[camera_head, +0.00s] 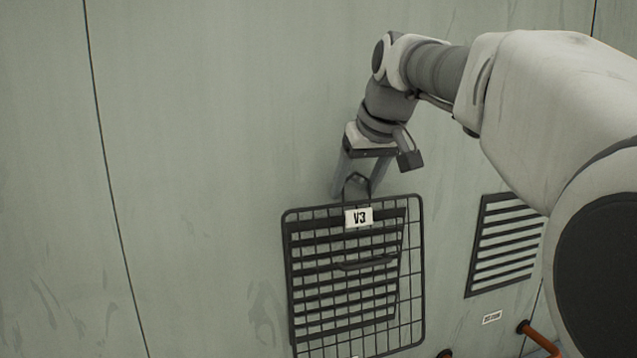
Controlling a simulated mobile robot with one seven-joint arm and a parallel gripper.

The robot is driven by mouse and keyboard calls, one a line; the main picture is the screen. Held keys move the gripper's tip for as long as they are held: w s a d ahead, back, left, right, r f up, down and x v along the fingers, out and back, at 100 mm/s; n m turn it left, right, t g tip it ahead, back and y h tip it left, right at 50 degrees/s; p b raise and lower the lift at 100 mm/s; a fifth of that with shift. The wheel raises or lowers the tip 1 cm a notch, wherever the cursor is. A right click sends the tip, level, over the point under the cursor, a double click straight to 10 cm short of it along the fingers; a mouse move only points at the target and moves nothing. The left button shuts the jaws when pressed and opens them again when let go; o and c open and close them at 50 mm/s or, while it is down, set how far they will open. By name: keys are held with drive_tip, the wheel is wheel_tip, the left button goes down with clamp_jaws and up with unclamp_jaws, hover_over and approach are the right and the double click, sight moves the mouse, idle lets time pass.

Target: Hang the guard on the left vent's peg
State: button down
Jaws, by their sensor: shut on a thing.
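The guard (422,270) is a dark wire grid with a frame, a white "V3" tag and a hanging loop at its top. My gripper (357,187) is above it, pointing down, with its fingers at the loop and shut on the guard. The guard hangs upright in front of the left vent (345,292), a dark louvred panel whose slats show through the wires. Whether the guard touches the vent or wall, I cannot tell. The left vent's peg cannot be made out. The bottom of the guard is near the lower picture edge.
A second louvred vent (504,245) is on the wall to the right, partly behind my arm, with a small label (491,318) below it. An orange-brown pipe (541,339) is at the lower right. The wall (190,180) to the left is bare.

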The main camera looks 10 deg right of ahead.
drive_tip(key=shift+r, duration=0.1)
unclamp_jaws()
